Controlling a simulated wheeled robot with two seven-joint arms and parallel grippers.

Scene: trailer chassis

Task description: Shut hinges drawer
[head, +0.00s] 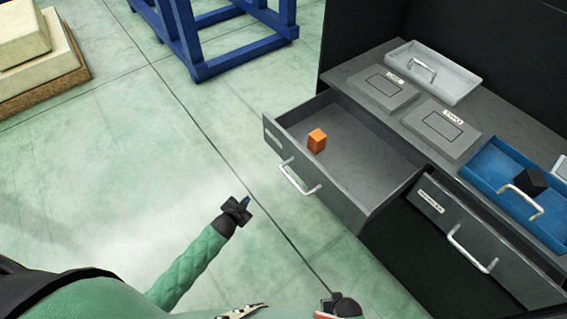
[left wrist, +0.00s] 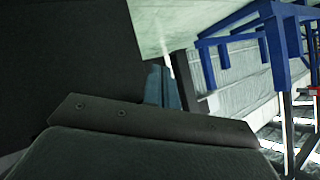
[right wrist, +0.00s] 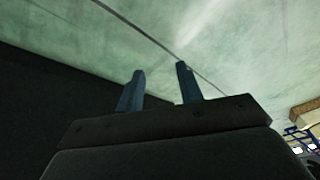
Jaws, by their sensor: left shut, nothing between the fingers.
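A grey drawer (head: 365,158) stands pulled out of the dark cabinet in the head view, with an orange block (head: 317,141) inside. Its front carries a silver handle (head: 299,178) and a small label too small to read, so I cannot tell if it is the hinges drawer. A second drawer front (head: 490,244) with a handle and label is to its right. My left gripper (head: 246,201) is shut and empty, over the floor left of the open drawer's handle and apart from it. My right gripper's fingers (right wrist: 158,88) are apart and empty in the right wrist view.
On the cabinet top are two grey lidded boxes (head: 383,88), a light grey tray (head: 432,72) and a blue tray (head: 514,190) holding a black block (head: 530,181). A blue frame (head: 240,57) stands at the back.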

